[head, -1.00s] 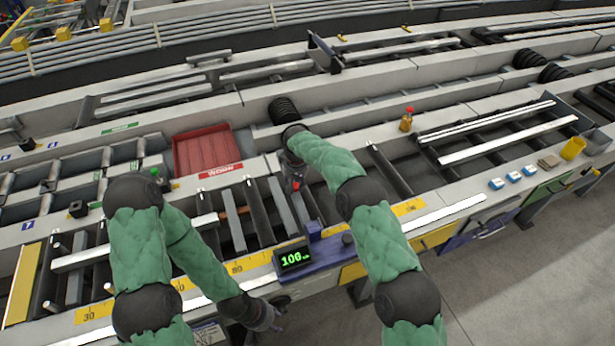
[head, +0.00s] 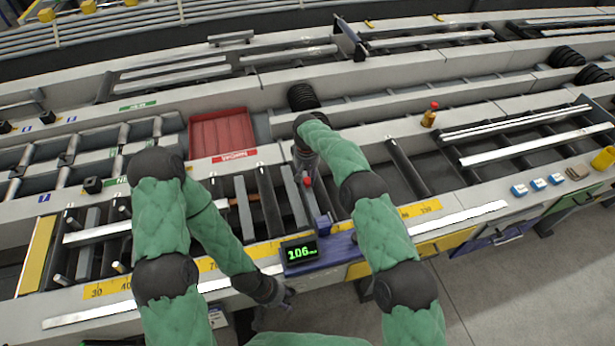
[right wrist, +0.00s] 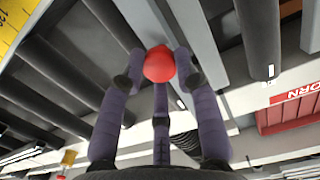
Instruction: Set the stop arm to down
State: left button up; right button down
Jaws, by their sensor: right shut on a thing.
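The stop arm is a grey bar (head: 297,204) beside a blue bracket (head: 323,225) at the table's front rail. A red knob (head: 308,182) shows near its far end. My right gripper (head: 307,168) reaches down at this knob. In the right wrist view, the gripper fingers (right wrist: 160,82) are closed around the red knob (right wrist: 158,63), with a grey bar (right wrist: 200,45) behind it. I cannot tell whether the arm is raised or down. My left gripper (head: 284,299) hangs in front of the table's near edge, apart from the stop arm; its jaw state is unclear.
A blue carriage with a display (head: 301,251) reading 106 sits on the yellow scale (head: 110,288). A red tray (head: 222,130) lies behind to the left. Dark rollers (head: 268,200) flank the stop arm. A bottle with a red top (head: 430,115) stands to the right.

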jog(key=c, duration=0.9)
grip_release()
jog(key=shift+s+d, duration=0.1)
jog(key=shift+s, duration=0.1)
jog(key=shift+w+r, duration=0.1)
jog(key=shift+r, duration=0.3)
notch_tip(320, 180, up, 11)
jog(key=shift+w+r, duration=0.15)
jog(key=shift+w, duration=0.1)
